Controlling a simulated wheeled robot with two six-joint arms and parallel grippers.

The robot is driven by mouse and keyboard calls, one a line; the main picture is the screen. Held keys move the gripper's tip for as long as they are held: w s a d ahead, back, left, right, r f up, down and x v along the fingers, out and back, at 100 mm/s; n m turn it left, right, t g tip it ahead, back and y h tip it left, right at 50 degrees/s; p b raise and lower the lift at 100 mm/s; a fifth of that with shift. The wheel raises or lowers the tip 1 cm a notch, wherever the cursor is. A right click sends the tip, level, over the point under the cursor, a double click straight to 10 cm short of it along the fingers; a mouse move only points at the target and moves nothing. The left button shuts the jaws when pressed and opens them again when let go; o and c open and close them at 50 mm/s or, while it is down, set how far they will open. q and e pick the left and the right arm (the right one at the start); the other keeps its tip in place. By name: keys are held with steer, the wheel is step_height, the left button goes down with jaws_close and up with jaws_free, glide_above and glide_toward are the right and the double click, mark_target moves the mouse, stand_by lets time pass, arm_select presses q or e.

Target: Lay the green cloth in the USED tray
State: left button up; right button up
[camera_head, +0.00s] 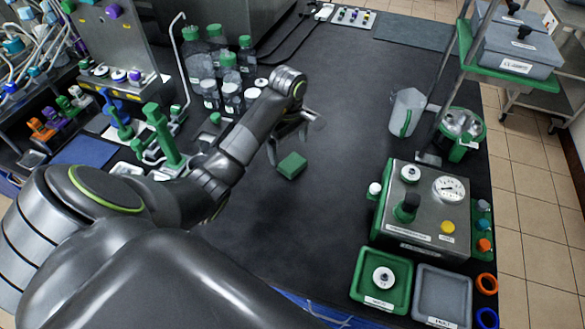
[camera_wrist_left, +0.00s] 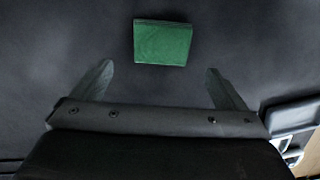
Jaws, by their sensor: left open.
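The green cloth (camera_head: 292,165) is a small folded square lying flat on the dark bench top. In the left wrist view the cloth (camera_wrist_left: 163,43) lies ahead of the fingertips, roughly centred between them. My left gripper (camera_head: 297,138) is open and empty, above the bench close to the cloth; its spread fingers (camera_wrist_left: 160,72) show in the wrist view. An empty grey tray (camera_head: 420,292) and a green tray (camera_head: 360,285) with a white round part in it stand at the front right. Their labels are too small to read surely. My right gripper is out of view.
A control box (camera_head: 428,212) with a gauge and knobs stands behind the trays. A clear jug (camera_head: 405,112) is further back. Several green-capped bottles (camera_head: 200,62) stand behind my left arm. The bench between the cloth and the control box is clear.

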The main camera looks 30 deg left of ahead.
mark_target(290, 161)
arm_select(q)
steer(key=shift+s+d+f+b, duration=0.1)
steer(key=shift+d+f+b, duration=0.05)
steer(key=shift+f+b, duration=0.55)
steer(key=shift+d+f+b, duration=0.1)
steer(key=shift+f+b, duration=0.4)
steer(key=shift+f, duration=0.35)
steer(key=shift+f+p, duration=0.3)
steer(key=shift+p, duration=0.05)
steer(key=shift+f, duration=0.7)
steer(key=c, duration=1.1)
steer(key=shift+c, duration=0.2)
steer(key=shift+r, duration=0.1)
